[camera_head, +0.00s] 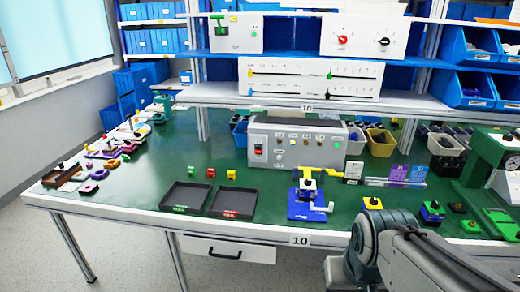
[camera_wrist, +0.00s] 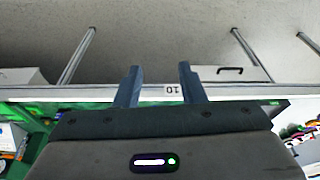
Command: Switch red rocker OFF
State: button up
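The red rocker (camera_head: 258,147) sits at the left end of the front face of a grey control box (camera_head: 290,163) on the green table. Its on or off position is too small to tell. My gripper is out of the head view, where only my arm shows at the lower right. In the wrist view my gripper (camera_wrist: 159,72) shows two dark fingers apart with nothing between them. Beyond the fingers are the table's front edge and the grey floor, and the red rocker does not show there.
Two black trays (camera_head: 233,202) and a blue fixture with a yellow handle (camera_head: 307,205) stand in front of the box. Small coloured blocks (camera_head: 231,174) lie behind the trays. Bins (camera_head: 380,141) flank the box at right. A shelf edge (camera_head: 300,105) runs above and behind it.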

grip_shut()
dwell(1.8)
